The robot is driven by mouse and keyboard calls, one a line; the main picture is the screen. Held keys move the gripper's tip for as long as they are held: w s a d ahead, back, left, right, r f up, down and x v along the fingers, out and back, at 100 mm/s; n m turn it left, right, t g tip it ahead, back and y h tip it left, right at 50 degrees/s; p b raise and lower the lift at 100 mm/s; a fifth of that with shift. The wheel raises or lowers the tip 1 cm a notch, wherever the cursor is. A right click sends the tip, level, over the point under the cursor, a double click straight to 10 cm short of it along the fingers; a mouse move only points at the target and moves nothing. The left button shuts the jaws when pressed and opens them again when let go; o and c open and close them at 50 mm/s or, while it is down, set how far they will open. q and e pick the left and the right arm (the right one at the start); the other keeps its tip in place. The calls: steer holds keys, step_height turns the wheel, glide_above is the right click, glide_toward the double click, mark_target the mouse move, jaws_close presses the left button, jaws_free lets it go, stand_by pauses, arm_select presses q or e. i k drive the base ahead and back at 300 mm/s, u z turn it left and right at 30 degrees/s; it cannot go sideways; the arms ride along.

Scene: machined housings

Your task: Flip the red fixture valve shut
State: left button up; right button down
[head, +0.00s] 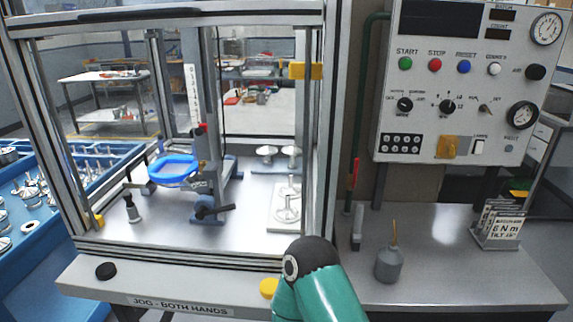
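A red lever (355,172), which looks like the fixture valve's handle, stands upright beside the right post of the guarded cell. It is in line with the green pipe (365,90) that runs down beside the control panel. The valve body is too small to make out. A teal link of my arm with a dark joint rises at the bottom middle, in front of the cell's right corner and below the lever, apart from it in the picture. Neither of my grippers shows.
The control panel (465,75) hangs at the upper right. A grey oil can (389,262) and a label stand (499,225) are on the right bench (460,270). The cell (135,250) holds a press with a blue ring (173,181). A blue parts tray (60,225) is at left.

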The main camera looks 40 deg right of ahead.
mark_target(352, 187)
steer(key=z, duration=0.7)
steer(key=i, duration=0.15)
steer(key=u, duration=1.6)
steer(key=k, duration=0.55)
steer(key=z, duration=1.05)
steer(key=k, duration=0.4)
steer(key=z, duration=0.3)
steer(key=i, duration=0.55)
steer(key=z, duration=0.1)
